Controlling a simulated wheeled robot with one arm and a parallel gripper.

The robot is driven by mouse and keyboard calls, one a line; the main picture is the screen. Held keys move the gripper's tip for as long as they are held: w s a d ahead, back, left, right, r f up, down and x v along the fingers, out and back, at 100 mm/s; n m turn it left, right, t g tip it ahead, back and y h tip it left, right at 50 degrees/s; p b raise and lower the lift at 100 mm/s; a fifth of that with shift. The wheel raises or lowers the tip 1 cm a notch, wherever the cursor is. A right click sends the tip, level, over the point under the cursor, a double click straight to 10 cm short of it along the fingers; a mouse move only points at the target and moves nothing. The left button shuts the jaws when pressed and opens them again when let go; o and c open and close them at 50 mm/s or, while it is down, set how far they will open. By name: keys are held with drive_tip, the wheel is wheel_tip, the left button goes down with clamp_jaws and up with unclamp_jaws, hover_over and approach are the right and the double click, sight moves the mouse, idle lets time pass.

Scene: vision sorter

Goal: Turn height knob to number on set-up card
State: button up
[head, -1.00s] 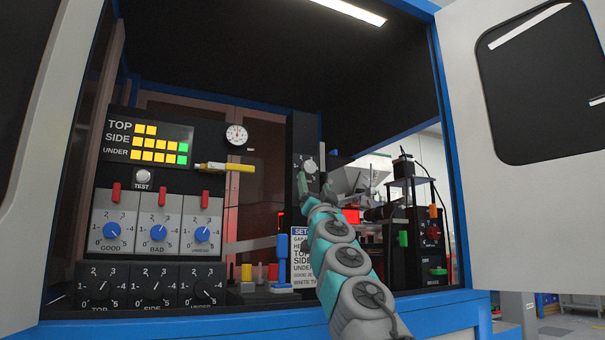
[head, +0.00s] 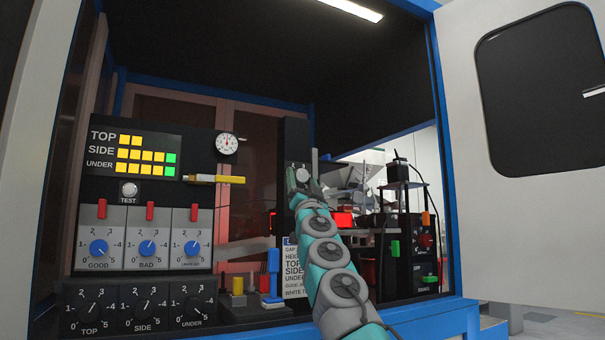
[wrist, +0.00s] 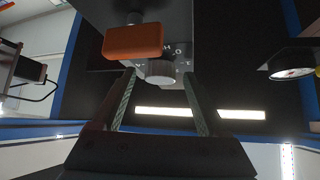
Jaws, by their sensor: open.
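The height knob (head: 302,175) is a small pale round knob on the dark upright post, right of the dial gauge. In the wrist view the grey ribbed knob (wrist: 160,72) appears between my two fingertips, with white marks on the panel around it. My gripper (wrist: 158,78) is open, one finger on each side of the knob; I cannot tell whether either touches it. In the head view my gripper (head: 308,182) is at the post, partly covering the knob. The set-up card (head: 294,268) is white, below the post, partly hidden by my arm; its numbers are unreadable.
An orange block (wrist: 133,40) sits close to the knob in the wrist view. The control panel (head: 140,250) with blue and black knobs is at left. A blue-handled tool (head: 272,275) stands before the card. A black unit (head: 425,245) is at right. The open door (head: 540,210) is far right.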

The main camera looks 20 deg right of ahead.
drive_tip(key=shift+w, duration=0.1)
drive_tip(key=shift+c, duration=0.2)
clamp_jaws()
idle(0.5)
